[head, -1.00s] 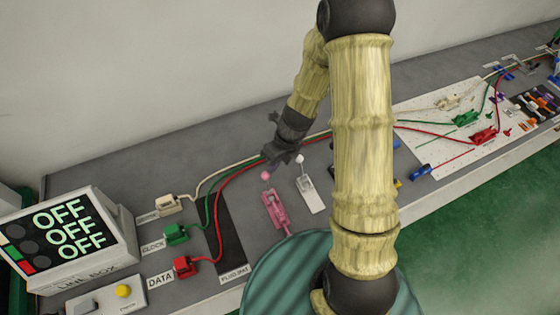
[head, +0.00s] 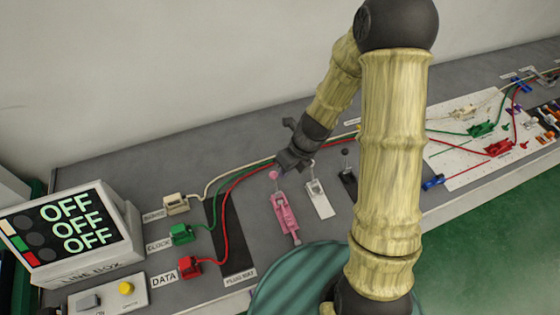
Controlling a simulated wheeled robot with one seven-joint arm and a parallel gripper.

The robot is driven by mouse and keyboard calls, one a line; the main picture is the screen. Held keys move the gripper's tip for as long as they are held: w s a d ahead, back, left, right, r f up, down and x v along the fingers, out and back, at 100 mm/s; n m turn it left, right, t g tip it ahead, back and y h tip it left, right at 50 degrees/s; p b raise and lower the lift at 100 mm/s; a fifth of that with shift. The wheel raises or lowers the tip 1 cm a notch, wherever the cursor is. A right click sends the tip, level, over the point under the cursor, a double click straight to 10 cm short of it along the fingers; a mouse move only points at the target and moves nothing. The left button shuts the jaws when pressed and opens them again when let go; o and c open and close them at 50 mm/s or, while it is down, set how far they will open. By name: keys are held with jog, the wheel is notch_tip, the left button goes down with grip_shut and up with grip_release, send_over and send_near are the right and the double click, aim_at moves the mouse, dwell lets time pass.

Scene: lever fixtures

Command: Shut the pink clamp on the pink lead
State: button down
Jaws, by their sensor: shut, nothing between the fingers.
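The pink clamp (head: 284,213) lies on the grey bench, with its lever's round pink knob (head: 273,175) at the far end. I cannot make out a separate pink lead at the clamp. My gripper (head: 290,161) is shut and empty. In the picture it is just above and right of the pink knob, near the far end of the clamp. I cannot tell whether it touches the knob.
A white clamp (head: 319,198) and a black clamp (head: 349,183) stand right of the pink one. Cream, green and red cables run behind them from plugs at the left. A line box (head: 70,235) reads OFF three times. A white board (head: 455,150) is at the right.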

jog(key=shift+w, duration=0.15)
dwell(0.6)
jog(key=shift+s+d+r+p, duration=0.1)
jog(key=shift+s+r+p, duration=0.15)
jog(key=shift+r+p, duration=0.65)
jog(key=shift+f, duration=0.1)
